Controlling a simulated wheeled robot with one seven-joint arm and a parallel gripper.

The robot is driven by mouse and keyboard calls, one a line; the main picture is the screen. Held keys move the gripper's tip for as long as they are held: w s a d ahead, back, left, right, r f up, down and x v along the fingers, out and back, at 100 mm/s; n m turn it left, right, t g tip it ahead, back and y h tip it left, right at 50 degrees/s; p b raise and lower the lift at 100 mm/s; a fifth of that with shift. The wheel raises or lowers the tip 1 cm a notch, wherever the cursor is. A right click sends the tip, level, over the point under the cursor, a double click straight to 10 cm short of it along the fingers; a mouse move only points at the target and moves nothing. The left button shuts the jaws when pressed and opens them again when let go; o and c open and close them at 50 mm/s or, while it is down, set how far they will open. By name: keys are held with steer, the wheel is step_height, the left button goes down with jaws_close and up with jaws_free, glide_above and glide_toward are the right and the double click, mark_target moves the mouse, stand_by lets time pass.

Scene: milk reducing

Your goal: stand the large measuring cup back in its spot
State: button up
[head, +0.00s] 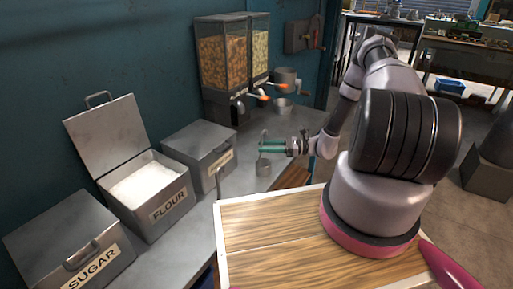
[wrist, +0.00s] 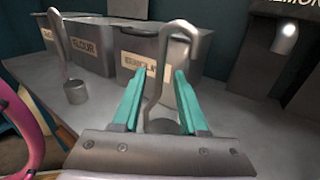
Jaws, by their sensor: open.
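A metal measuring cup with a tall hooked handle stands upright on the counter; its bowl (head: 263,169) shows just below my gripper (head: 272,146) in the head view. In the wrist view its handle (wrist: 151,92) rises between the teal fingers of my gripper (wrist: 158,78), which are open with gaps on both sides. Its bowl is partly hidden behind the gripper body there. A second long-handled cup (wrist: 75,92) stands to the left in the wrist view. In the head view only its handle (head: 218,186) shows clearly. I cannot tell for sure which cup is the large one.
Flour (head: 153,187), sugar (head: 75,250) and another labelled metal bin (head: 200,148) line the wall; the flour lid is open. Dispensers (head: 232,60) stand at the back, with a metal cup (head: 283,106) below. Bare counter (head: 240,178) lies around the near cup.

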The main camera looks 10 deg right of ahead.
steer(key=v, duration=0.8)
steer(key=s+a+r+n+g+h, duration=0.1)
steer(key=r+n+g+h, duration=0.2)
steer(key=r, duration=0.6)
steer(key=s+a+r+n+g+h, duration=0.1)
steer(key=s+r+n+h, duration=0.2)
steer(key=r, duration=0.7)
steer(key=a+r+n+g+h, duration=0.25)
steer(key=r+n, duration=0.25)
steer(key=r, duration=0.4)
steer(key=s+r+n+t+h, duration=0.5)
steer(key=s+r+t+h, duration=0.2)
steer(key=s+r, duration=1.1)
steer(key=shift+r+n+t, duration=0.3)
steer(key=shift+r+t, duration=0.7)
steer(key=shift+t, duration=0.15)
steer(key=shift+w, duration=0.1)
